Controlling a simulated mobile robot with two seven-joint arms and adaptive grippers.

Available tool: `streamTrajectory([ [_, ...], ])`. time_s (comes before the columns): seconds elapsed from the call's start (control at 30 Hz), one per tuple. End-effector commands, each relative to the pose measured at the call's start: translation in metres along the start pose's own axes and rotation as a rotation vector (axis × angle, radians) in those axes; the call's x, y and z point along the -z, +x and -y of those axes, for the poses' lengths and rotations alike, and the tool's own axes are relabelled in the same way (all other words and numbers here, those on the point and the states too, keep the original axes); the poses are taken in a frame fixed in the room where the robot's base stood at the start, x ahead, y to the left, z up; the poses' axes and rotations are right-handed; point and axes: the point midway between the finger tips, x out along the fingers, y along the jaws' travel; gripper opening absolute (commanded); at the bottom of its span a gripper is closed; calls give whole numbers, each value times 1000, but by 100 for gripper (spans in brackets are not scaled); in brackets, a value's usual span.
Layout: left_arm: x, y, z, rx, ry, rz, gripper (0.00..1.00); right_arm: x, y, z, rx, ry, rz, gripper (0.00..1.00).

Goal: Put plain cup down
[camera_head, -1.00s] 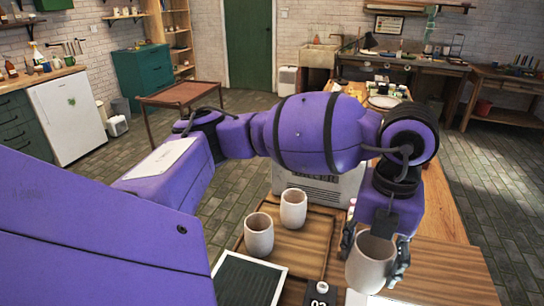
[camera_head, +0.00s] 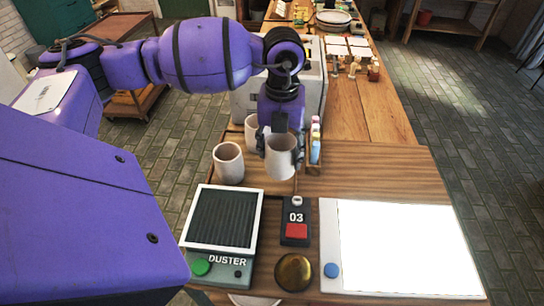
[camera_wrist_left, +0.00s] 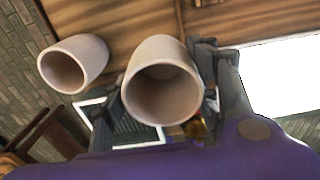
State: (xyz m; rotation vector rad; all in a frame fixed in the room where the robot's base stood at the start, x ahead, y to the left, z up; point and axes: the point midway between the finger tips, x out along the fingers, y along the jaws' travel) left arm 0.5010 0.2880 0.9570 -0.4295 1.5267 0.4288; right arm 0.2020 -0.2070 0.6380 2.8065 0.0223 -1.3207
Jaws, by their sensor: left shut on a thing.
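My left gripper (camera_head: 281,147) is shut on a plain off-white cup (camera_head: 283,164), with a finger on either side. The cup is upright, right of two similar cups. It also shows in the left wrist view (camera_wrist_left: 162,88), its mouth toward the camera. One standing cup (camera_head: 229,165) is to its left; another cup (camera_head: 251,133) is behind and partly hidden by the gripper. The wrist view shows one neighbouring cup (camera_wrist_left: 74,63), apart from the held one. I cannot tell whether the held cup's base touches the wooden surface. My right gripper is not in view.
A duster unit (camera_head: 221,222) with a dark grille and a box marked 03 (camera_head: 296,222) are in front of the cups. A white panel (camera_head: 400,245) lies right. Coloured bottles (camera_head: 315,140) stand close right of the gripper. Bare wood (camera_head: 375,170) is clear farther right.

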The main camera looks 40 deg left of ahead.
Motion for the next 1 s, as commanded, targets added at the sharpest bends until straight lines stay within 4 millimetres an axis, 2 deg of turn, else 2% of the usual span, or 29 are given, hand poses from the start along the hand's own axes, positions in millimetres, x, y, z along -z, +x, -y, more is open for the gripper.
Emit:
streamTrajectory([
  [0.1,-12,18,-9,-1,-2,0,21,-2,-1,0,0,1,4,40],
  [0.2,-18,26,-12,1,0,-1,21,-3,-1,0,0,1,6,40],
  [0.37,-22,33,-15,1,0,0,21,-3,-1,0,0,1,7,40],
  [0.6,-26,66,-18,0,1,-1,21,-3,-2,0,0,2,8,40],
  [1.0,-26,73,-17,1,1,-1,21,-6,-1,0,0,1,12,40],
])
